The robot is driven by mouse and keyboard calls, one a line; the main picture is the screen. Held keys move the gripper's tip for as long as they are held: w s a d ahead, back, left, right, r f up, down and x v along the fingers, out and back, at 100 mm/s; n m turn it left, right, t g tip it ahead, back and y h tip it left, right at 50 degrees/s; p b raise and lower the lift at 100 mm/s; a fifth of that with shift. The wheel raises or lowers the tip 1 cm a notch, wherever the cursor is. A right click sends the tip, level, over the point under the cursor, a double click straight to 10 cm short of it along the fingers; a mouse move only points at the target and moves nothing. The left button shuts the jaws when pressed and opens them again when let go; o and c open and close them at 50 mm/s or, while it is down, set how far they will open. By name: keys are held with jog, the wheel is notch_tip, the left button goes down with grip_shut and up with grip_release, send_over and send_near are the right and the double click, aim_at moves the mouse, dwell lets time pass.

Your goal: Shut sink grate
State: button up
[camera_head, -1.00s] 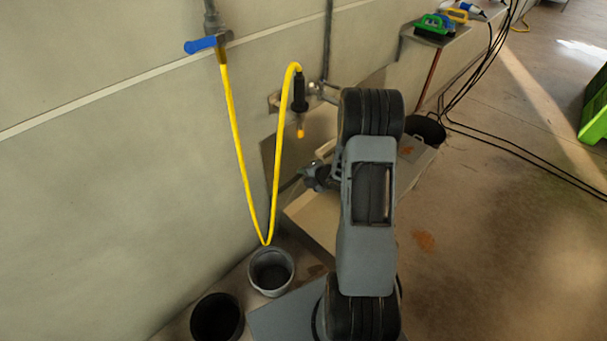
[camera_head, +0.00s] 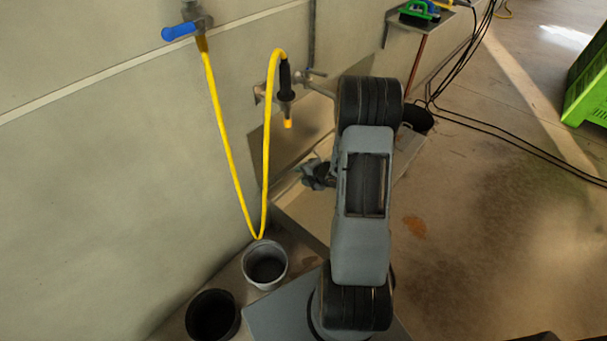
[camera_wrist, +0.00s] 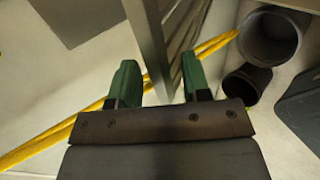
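The sink (camera_head: 305,213) is a pale basin below the wall tap in the head view, partly hidden by my arm. My gripper (camera_head: 316,175) is over the sink near its wall side. In the wrist view my gripper (camera_wrist: 160,85) is open, with its two green fingertips apart. A slatted grey piece, seemingly the raised sink grate (camera_wrist: 183,42), stands steeply tilted beyond the fingers. Its near edge runs down into the gap between them. I cannot tell whether the fingers touch it. The grate is not clear in the head view.
A yellow hose (camera_head: 226,135) hangs in a loop from the blue-handled valve (camera_head: 180,32). A grey bucket (camera_head: 265,266) and a black bucket (camera_head: 212,318) stand left of the sink. A shelf (camera_head: 422,20) holds brushes. A green crate (camera_head: 590,88) is far right; open floor lies right.

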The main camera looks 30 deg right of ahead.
jog(key=shift+s+d+f+b, duration=0.25)
jog(key=shift+s+f+b, duration=0.2)
jog(key=shift+s, duration=0.25)
jog(key=shift+s+d+f+b, duration=0.25)
jog(key=shift+s+f+b, duration=0.15)
jog(key=shift+s, duration=0.25)
jog(key=shift+s+d+f+b, duration=0.25)
jog(key=shift+s+f+b, duration=0.2)
jog(key=shift+s, duration=0.25)
jog(key=w+r+p+v, duration=0.1)
jog(key=p+v, duration=0.5)
jog(key=v, duration=0.4)
jog(key=shift+r+p, duration=0.25)
jog(key=shift+p, duration=0.15)
jog(key=shift+s+a, duration=0.15)
